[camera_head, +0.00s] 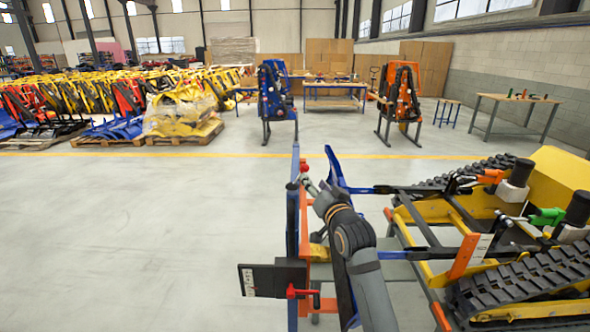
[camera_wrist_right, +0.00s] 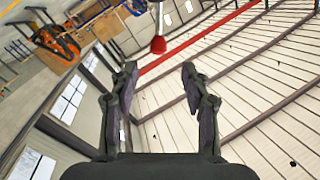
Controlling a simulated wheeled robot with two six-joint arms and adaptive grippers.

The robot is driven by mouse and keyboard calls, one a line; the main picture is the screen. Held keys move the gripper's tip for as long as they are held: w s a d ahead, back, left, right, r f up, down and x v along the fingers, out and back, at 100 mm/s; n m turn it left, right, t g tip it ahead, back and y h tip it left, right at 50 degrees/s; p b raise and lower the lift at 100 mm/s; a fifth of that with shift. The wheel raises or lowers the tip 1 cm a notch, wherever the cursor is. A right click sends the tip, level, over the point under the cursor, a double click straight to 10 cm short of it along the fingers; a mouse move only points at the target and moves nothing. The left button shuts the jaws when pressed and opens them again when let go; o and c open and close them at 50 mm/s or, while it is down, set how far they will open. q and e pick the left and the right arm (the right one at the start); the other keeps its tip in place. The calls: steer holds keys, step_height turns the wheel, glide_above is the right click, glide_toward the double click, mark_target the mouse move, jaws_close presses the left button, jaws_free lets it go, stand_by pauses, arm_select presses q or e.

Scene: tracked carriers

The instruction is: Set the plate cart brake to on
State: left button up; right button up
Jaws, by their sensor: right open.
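The plate cart (camera_head: 292,215) is an upright blue and orange frame in the lower middle of the head view, beside a yellow tracked carrier. A red knob (camera_head: 304,168) tops a short grey stem near the frame's upper part; it also shows in the right wrist view (camera_wrist_right: 158,45). A red handle (camera_head: 303,292) sits lower down beside a black panel. I cannot tell which is the brake, or its setting. My right gripper (camera_head: 309,184) is open and empty, close to the red knob. In the wrist view the knob appears just beyond the fingertips (camera_wrist_right: 159,72). My left gripper is not in view.
The tracked carrier (camera_head: 553,172) fills the lower right, with black tracks and levers. Blue (camera_head: 277,92) and orange (camera_head: 400,92) machines on stands are farther back. A wooden table (camera_head: 515,97) stands at back right. The floor on the left is clear.

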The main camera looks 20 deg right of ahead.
mark_target(306, 170)
steer(key=w+p, duration=0.3)
steer(key=w, duration=0.6)
steer(key=shift+w, duration=0.4)
steer(key=shift+w+f, duration=0.1)
steer(key=shift+w, duration=0.3)
steer(key=shift+c, duration=0.3)
jaws_close()
